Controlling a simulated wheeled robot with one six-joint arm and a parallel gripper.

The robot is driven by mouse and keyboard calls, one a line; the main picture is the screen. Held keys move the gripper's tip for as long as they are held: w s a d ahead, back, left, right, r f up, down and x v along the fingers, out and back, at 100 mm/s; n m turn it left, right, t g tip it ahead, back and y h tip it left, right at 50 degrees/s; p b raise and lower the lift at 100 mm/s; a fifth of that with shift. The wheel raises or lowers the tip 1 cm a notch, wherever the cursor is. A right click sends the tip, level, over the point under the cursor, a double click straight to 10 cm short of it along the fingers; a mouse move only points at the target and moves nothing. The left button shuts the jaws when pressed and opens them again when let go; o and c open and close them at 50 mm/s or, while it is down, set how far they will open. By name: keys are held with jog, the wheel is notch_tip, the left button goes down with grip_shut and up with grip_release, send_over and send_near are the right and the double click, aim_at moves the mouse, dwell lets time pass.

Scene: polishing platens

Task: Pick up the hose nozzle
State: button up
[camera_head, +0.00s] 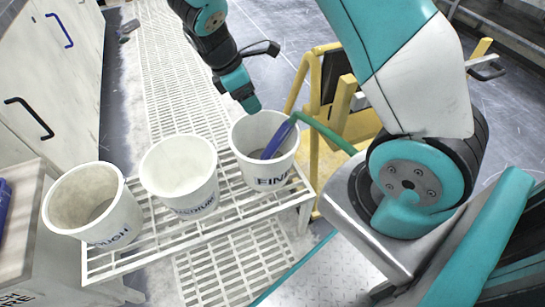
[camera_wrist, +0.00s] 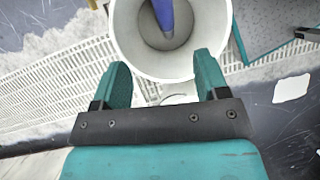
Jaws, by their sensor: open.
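The hose nozzle (camera_head: 277,140) is a blue-purple piece that leans inside the white bucket marked FINE (camera_head: 272,167), on the right of the rack. A green hose (camera_head: 324,131) runs from its top over the rim to the right. In the wrist view the nozzle (camera_wrist: 163,14) shows inside the bucket (camera_wrist: 129,37), beyond my fingers. My gripper (camera_head: 252,104) is above the far rim of that bucket, apart from the nozzle. In the wrist view my gripper (camera_wrist: 162,75) has its two teal fingers spread with nothing between them.
Two more white buckets stand to the left, the middle one (camera_head: 180,170) and the ROUGH one (camera_head: 95,205). All three are on a white slatted rack (camera_head: 205,232). A yellow frame (camera_head: 300,85) stands behind the FINE bucket. White cabinets (camera_head: 50,80) line the left side.

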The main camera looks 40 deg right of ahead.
aim_at(275, 136)
jog(key=b+x, duration=0.4)
jog(key=x, duration=0.7)
jog(key=shift+s+f, duration=0.15)
jog(key=shift+f, duration=0.2)
jog(key=b+x, duration=0.3)
jog(key=x, duration=0.2)
jog(key=shift+s+d, duration=0.1)
jog(key=shift+s, duration=0.15)
jog(key=c, duration=1.1)
jog(key=shift+c, duration=0.2)
